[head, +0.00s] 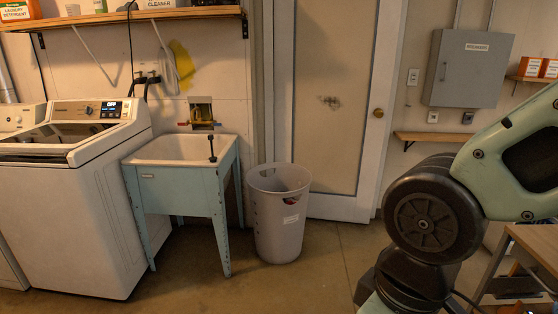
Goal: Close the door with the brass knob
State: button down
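The door (331,70) stands at the back, with a white frame and a large frosted or beige panel that has a dark smudge on it. Its brass knob (378,113) is on the right side of the door. From this angle I cannot tell whether the door is fully shut or slightly ajar. My arm reaches in from the right edge in front of the wall, well apart from the door. My gripper is outside the picture.
A grey bin (278,225) stands on the floor in front of the door's lower left. A utility sink (180,150) and a washing machine (70,200) are at left. A grey electrical box (468,68) hangs right of the door. Floor before the door's right part is clear.

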aim_at(334, 60)
jog(key=i+z, duration=0.15)
jog(key=i, duration=0.85)
jog(key=i+j+z, duration=0.15)
jog(key=i, duration=0.85)
jog(key=i+l+u, duration=0.45)
jog(key=i+l, duration=0.85)
jog(key=i+j, duration=0.05)
jog(key=i, duration=0.05)
